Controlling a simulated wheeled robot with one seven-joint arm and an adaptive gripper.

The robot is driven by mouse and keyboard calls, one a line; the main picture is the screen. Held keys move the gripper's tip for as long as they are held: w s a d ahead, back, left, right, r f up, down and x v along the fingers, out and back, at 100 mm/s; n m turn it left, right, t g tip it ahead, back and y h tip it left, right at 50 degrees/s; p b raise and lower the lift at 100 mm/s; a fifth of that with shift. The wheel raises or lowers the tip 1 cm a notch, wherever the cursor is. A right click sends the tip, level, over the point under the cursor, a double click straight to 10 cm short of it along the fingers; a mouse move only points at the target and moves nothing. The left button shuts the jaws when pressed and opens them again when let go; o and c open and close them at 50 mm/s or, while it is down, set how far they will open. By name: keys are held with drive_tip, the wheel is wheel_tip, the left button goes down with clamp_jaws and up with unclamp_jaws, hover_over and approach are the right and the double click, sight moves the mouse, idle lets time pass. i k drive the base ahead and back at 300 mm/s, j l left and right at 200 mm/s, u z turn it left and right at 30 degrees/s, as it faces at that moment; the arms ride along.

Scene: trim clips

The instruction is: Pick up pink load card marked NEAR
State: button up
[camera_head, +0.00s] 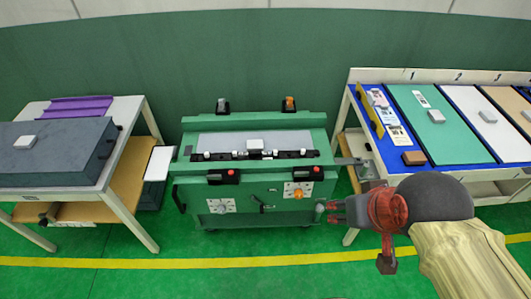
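Several small cards lie in a row on the blue left section of the table at right. The topmost card (378,98) looks pale and faintly pinkish. Below it are a bluish-white card (391,118) and another pale card (400,135). Their print is too small to read, so I cannot tell which is marked NEAR. My gripper (332,212) points left in front of the green machine, lower in the picture than the cards and well apart from them. Its dark fingers are small, and their opening cannot be made out.
A yellow strip (370,112) stands left of the cards, and a brown block (414,158) lies below them. A green panel (432,125) adjoins on the right. The green machine (250,188) stands in the middle. A table with a dark box (55,155) is at left.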

sight(380, 97)
drive_tip(key=z, duration=0.8)
